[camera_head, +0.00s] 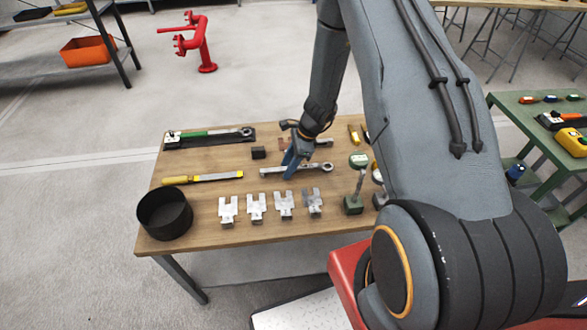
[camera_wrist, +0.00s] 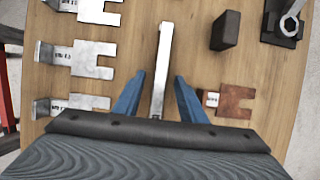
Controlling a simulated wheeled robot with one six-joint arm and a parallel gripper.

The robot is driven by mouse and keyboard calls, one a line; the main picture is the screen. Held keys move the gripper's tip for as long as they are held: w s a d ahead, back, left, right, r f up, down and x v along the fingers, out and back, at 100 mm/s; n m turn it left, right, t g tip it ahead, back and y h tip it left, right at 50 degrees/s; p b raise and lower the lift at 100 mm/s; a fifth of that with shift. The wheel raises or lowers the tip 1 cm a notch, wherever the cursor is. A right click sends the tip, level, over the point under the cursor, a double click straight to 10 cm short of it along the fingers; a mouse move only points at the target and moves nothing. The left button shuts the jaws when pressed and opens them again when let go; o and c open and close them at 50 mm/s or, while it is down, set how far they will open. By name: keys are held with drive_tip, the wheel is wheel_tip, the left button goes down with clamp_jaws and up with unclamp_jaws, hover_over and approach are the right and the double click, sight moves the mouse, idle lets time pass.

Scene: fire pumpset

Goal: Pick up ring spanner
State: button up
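The ring spanner (camera_head: 274,170), a silver bar with a ring at its right end, lies on the wooden table (camera_head: 232,160) in the head view. My gripper (camera_head: 290,172) points down at its middle. In the wrist view, the spanner's bare shank (camera_wrist: 163,60) runs up between the two blue fingers of my gripper (camera_wrist: 159,78). The fingers are open, one on each side, with gaps to the shank. The ring end is hidden below my gripper in the wrist view. The height of the fingertips above the table is hard to judge.
Several silver brackets (camera_head: 256,207) stand along the near side. A black block (camera_wrist: 226,31) and a copper plate (camera_wrist: 236,101) lie on the other side of the spanner. A yellow-handled file (camera_head: 203,178), a black bowl (camera_head: 165,214) and a green-handled wrench (camera_head: 205,134) are farther left.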

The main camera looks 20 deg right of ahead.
clamp_jaws()
